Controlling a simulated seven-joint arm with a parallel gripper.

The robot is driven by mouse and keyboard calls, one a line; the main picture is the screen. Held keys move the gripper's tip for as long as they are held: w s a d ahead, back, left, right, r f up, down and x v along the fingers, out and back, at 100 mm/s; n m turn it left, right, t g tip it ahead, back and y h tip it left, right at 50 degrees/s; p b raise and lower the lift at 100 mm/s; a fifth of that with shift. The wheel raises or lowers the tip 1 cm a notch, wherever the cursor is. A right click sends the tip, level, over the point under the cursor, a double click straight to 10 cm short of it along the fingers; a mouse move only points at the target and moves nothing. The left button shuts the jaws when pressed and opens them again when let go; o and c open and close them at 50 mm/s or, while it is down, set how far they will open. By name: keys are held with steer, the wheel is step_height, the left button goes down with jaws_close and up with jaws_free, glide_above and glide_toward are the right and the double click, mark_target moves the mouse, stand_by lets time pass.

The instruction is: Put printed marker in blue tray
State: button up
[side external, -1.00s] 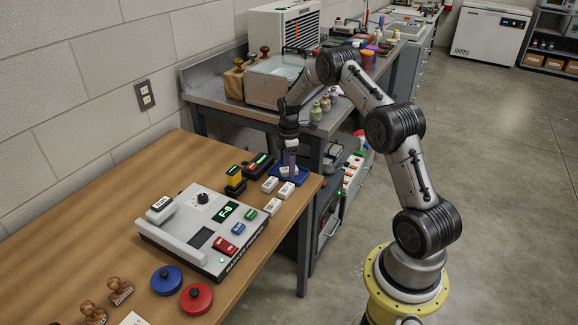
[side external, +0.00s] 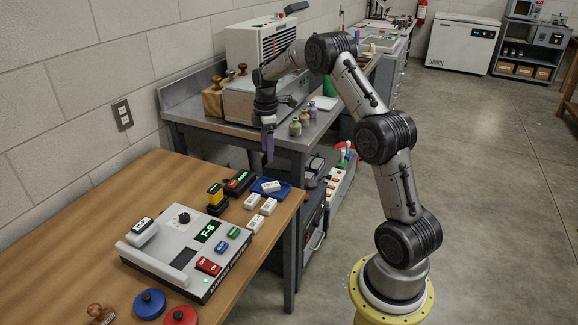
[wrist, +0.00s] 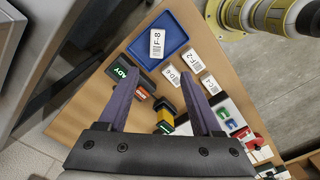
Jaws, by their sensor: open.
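The printed marker (wrist: 157,43) is a white tag reading F-8. It lies inside the blue tray (wrist: 172,25) at the table's far corner, and it also shows in the side view (side external: 270,186). The tray also shows there (side external: 284,187). My gripper (side external: 267,158) hangs above and behind the tray, pointing down, with nothing in it. In the wrist view its two purple fingers (wrist: 160,88) are spread apart, clear of the marker.
Several other white tags, including D-4 (wrist: 171,75) and F-2 (wrist: 194,62), lie beside the tray. The label machine (side external: 185,245) shows F-8. A black-and-yellow stamp (side external: 215,197) and a green-lit display box (side external: 239,182) stand left of the tray. A grey bench (side external: 210,125) stands behind.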

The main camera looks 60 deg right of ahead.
steer(key=s+a+r+m+t, duration=0.1)
steer(key=s+a+r+m, duration=0.1)
steer(key=s+a+r, duration=0.5)
steer(key=s+a+r+m+t, duration=0.2)
steer(key=s+a+r, duration=0.1)
steer(key=a+r, duration=0.8)
steer(key=s+a+f+m+t, duration=0.1)
steer(key=s+a+m, duration=0.1)
steer(key=s+a, duration=0.3)
steer(key=s+a+f+m+t, duration=0.1)
steer(key=s+a, duration=0.4)
steer(key=s, duration=0.7)
steer(key=shift+s+a+f+m, duration=0.2)
steer(key=shift+f+m, duration=0.25)
steer(key=shift+m, duration=0.45)
